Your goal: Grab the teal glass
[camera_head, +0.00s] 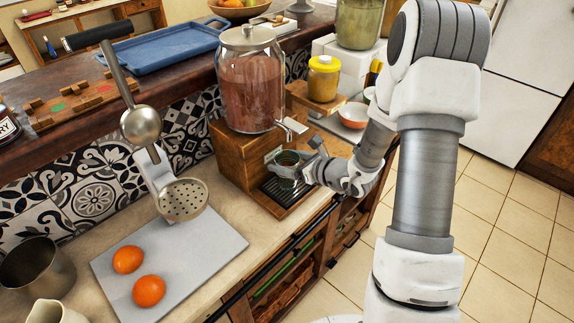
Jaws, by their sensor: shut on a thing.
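The teal glass (286,160) stands on the dark drip tray of the wooden drink dispenser, below its tap. Only its upper part and rim show clearly. My gripper (300,166) reaches in from the right at the glass, and its fingers are closed on it. The fingers and wrist hide part of the glass's right side. The glass looks upright, and I cannot tell whether it touches the tray.
The dispenser's jar (250,92) and metal tap (290,127) are right above the glass. A grey board (190,250) with two oranges (138,274) lies to the left. A yellow jar (323,80) and bowl (352,115) stand behind.

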